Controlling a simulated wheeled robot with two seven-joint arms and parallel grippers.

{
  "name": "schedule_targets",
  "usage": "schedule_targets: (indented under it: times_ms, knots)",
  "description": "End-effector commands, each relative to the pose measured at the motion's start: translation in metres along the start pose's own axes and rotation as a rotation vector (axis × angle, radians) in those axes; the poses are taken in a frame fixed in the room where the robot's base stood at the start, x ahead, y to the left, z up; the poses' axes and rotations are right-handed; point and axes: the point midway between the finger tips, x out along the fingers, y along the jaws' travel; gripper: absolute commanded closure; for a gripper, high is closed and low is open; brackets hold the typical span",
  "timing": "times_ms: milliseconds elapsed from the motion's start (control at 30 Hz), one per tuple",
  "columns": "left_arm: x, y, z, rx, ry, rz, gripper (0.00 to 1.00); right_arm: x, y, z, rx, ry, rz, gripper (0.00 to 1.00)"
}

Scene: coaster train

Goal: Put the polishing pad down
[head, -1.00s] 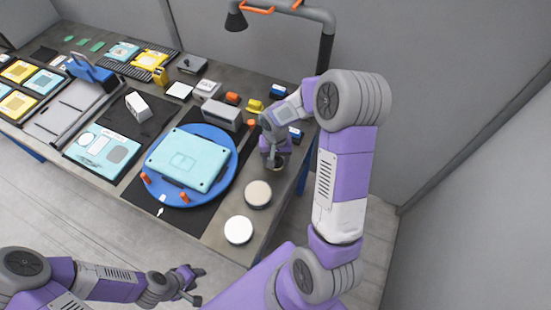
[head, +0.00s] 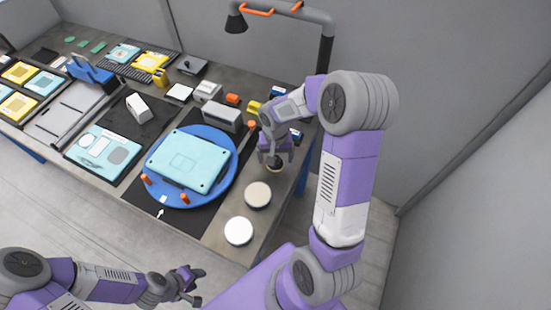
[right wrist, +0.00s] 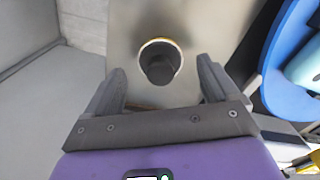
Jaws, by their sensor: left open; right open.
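The polishing pad (head: 274,167), a small round piece with a pale yellowish rim and a dark knob, is on the grey bench near its right edge. It also shows in the right wrist view (right wrist: 160,62), seen from above. My right gripper (head: 276,158) is open just above it. In the right wrist view its fingers (right wrist: 162,85) stand apart on either side of the pad's near side, with clear gaps to the knob. My left gripper (head: 197,284) is open and empty, in front of the bench and away from everything on it.
Two round pale-topped pads (head: 258,194) and (head: 238,231) stand along the bench's right side. A blue turntable (head: 225,178) carries a light-blue case (head: 187,158), with orange pegs near its edge. A grey box (head: 222,118) and small coloured parts lie behind. A lamp post rises at the back.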

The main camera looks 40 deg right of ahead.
Motion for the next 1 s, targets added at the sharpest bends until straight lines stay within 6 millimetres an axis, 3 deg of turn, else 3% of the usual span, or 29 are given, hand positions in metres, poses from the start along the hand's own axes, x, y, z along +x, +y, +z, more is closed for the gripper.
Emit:
schedule_targets:
  times_ms: [33, 200, 400, 600, 1000]
  knots:
    - [-0.003, 0.001, 0.000, 0.000, 0.000, 0.000, 0.57, -0.015, -0.001, -0.001, 0.000, 0.006, -0.004, 0.12]
    - [-0.009, 0.003, 0.001, 0.000, 0.000, 0.000, 0.57, -0.053, -0.001, -0.001, 0.000, 0.005, -0.003, 0.12]
    - [-0.013, 0.005, 0.001, 0.000, 0.000, 0.000, 0.57, -0.085, 0.000, 0.000, 0.000, 0.002, -0.002, 0.12]
    - [-0.014, 0.005, 0.001, 0.000, 0.000, 0.000, 0.57, -0.097, 0.000, 0.000, -0.001, 0.001, -0.001, 0.12]
    - [-0.014, 0.005, 0.001, 0.000, 0.000, 0.000, 0.57, -0.097, 0.000, 0.000, -0.001, 0.000, -0.001, 0.12]
